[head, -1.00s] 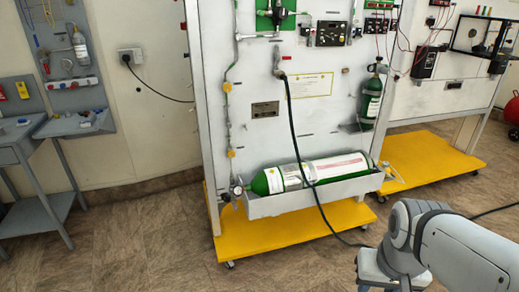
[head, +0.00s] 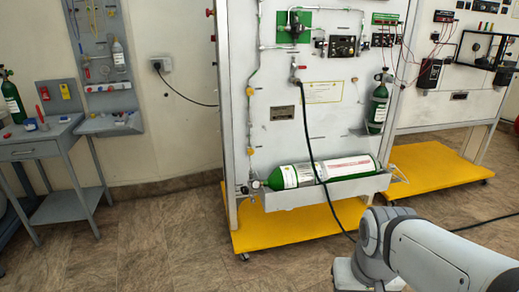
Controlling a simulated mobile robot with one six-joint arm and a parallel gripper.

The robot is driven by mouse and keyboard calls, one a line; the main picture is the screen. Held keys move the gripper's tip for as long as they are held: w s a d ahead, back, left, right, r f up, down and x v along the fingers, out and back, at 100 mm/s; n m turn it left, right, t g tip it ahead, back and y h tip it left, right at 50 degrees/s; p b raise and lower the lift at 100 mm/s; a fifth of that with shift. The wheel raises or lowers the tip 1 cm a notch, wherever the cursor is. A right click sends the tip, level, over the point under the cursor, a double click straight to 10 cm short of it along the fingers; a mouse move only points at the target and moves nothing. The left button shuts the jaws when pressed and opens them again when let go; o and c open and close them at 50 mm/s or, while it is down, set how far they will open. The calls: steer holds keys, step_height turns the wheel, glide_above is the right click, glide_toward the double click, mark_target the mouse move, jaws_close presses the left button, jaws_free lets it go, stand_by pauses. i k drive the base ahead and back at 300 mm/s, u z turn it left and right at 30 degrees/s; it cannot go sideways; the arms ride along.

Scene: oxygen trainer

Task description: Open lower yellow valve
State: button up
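A tall white trainer panel (head: 290,150) stands ahead. A thin pipe runs down its left side and carries small yellow valves. One yellow valve (head: 250,91) is at mid height, and a lower yellow valve (head: 250,151) sits below it on the same pipe. The valves are too small to tell whether they are open or closed. My arm reaches in from the lower right, well short of the panel. My gripper is not visible.
A green and white cylinder (head: 320,170) lies in a grey tray (head: 325,192) at the panel's foot, above a yellow base (head: 270,231). A black hose (head: 309,125) hangs in front. A grey table (head: 40,146) stands at left. The floor between is clear.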

mark_target(251, 151)
steer(key=i, duration=1)
steer(key=u, duration=0.05)
